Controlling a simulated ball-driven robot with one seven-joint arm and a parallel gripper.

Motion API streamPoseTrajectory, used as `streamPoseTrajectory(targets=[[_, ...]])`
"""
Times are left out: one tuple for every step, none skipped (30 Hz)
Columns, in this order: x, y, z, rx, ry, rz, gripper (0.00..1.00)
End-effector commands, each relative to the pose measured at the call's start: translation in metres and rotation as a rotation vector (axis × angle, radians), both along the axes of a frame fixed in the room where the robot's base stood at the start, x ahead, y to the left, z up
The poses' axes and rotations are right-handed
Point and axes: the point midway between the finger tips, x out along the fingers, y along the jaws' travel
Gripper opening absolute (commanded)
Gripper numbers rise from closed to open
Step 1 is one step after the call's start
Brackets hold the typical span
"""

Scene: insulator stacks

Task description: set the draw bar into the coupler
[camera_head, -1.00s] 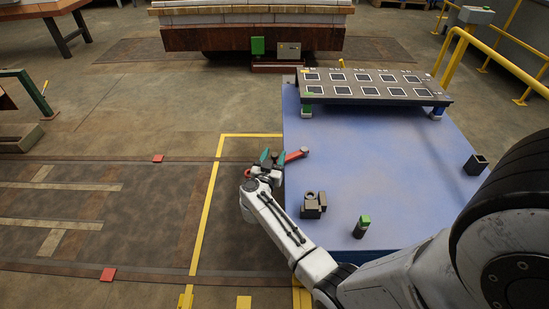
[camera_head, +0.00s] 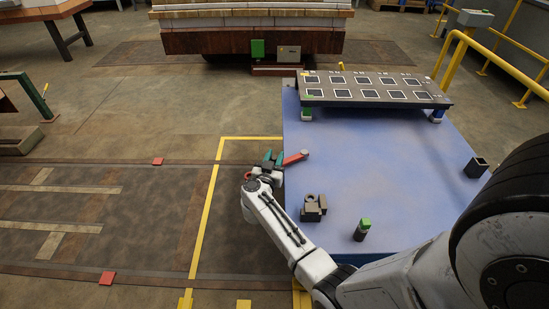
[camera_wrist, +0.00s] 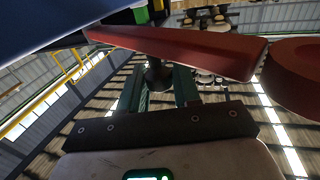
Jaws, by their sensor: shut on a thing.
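In the wrist view the red bar (camera_wrist: 185,48) lies across the picture, with a thick red ring end (camera_wrist: 297,75) at the right. My gripper (camera_head: 273,158) has green fingers and is shut on the bar; the fingers also show in the wrist view (camera_wrist: 160,88), partly hidden behind it. A dark block with a round eye (camera_head: 313,208), perhaps the coupler, stands on the table to the lower right of my gripper, apart from the bar.
The blue table (camera_head: 400,165) is mostly clear in the middle. A raised dark rack (camera_head: 375,92) stands at its back. A green-topped dark piece (camera_head: 362,229) and an open dark box (camera_head: 476,167) stand on it. A loaded wagon (camera_head: 255,40) is at the back.

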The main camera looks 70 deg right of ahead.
Motion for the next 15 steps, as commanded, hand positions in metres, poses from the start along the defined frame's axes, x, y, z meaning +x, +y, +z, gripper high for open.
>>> streamPoseTrajectory(targets=[[0.0, 0.0, 0.0, 0.0, 0.0, 0.0, 0.0], [0.0, 0.0, 0.0, 0.0, 0.0, 0.0, 0.0], [0.0, 0.0, 0.0, 0.0, 0.0, 0.0, 0.0], [0.0, 0.0, 0.0, 0.0, 0.0, 0.0, 0.0], [0.0, 0.0, 0.0, 0.0, 0.0, 0.0, 0.0], [0.0, 0.0, 0.0, 0.0, 0.0, 0.0, 0.0], [0.0, 0.0, 0.0, 0.0, 0.0, 0.001, 0.0], [0.0, 0.0, 0.001, 0.0, 0.0, 0.003, 0.0], [-0.001, 0.001, 0.001, 0.0, 0.001, 0.008, 0.0], [-0.002, 0.001, 0.002, 0.0, 0.002, 0.014, 0.0], [-0.003, 0.002, 0.003, -0.001, 0.002, 0.022, 0.0], [-0.005, 0.003, 0.005, -0.002, 0.003, 0.037, 0.0], [-0.006, 0.004, 0.006, -0.003, 0.003, 0.05, 0.0], [-0.008, 0.005, 0.006, -0.003, 0.003, 0.066, 0.0], [-0.01, 0.007, 0.007, -0.003, 0.004, 0.087, 0.0]])
